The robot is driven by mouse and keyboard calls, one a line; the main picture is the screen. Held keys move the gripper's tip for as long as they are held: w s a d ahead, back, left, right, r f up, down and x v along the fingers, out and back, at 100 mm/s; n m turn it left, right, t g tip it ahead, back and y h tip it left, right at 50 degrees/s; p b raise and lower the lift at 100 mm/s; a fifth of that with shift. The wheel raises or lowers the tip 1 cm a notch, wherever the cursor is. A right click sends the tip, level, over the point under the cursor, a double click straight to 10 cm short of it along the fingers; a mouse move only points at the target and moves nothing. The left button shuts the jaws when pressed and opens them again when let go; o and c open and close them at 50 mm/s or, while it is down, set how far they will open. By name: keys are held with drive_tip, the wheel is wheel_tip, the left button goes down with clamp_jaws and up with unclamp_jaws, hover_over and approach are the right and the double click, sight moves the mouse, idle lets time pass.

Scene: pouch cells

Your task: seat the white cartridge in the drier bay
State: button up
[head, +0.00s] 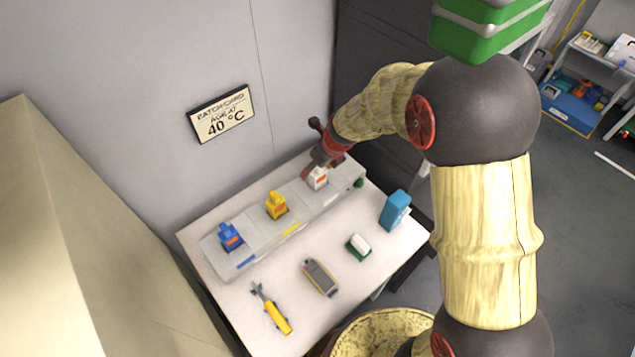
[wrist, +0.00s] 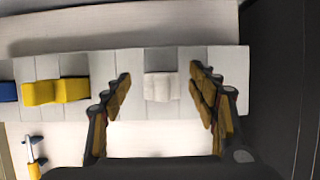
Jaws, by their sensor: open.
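The white cartridge (head: 317,178) sits at the right part of the long grey bay unit (head: 245,238) on the white table. In the wrist view the white cartridge (wrist: 161,86) lies between my two fingers, with a clear gap on each side. My gripper (wrist: 160,95) is open around it, apart from it. In the head view my gripper (head: 318,165) is right at the cartridge and hides part of it. Whether the cartridge is fully down in its bay cannot be told.
A yellow cartridge (head: 276,206) and a blue cartridge (head: 230,237) stand in the same unit to the left. A blue bottle-like object (head: 395,209), a green-and-white block (head: 358,246), a grey tool (head: 320,277) and a yellow-handled tool (head: 272,308) lie in front. A wall stands behind.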

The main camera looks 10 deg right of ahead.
sight(314, 172)
drive_tip(key=b+x, duration=0.1)
drive_tip(key=x, duration=0.3)
drive_tip(key=shift+w+f+b, duration=0.1)
drive_tip(key=shift+f+b, duration=0.2)
drive_tip(key=shift+b, duration=0.05)
drive_tip(key=shift+d+r, duration=0.1)
drive_tip(key=shift+c, duration=0.8)
clamp_jaws()
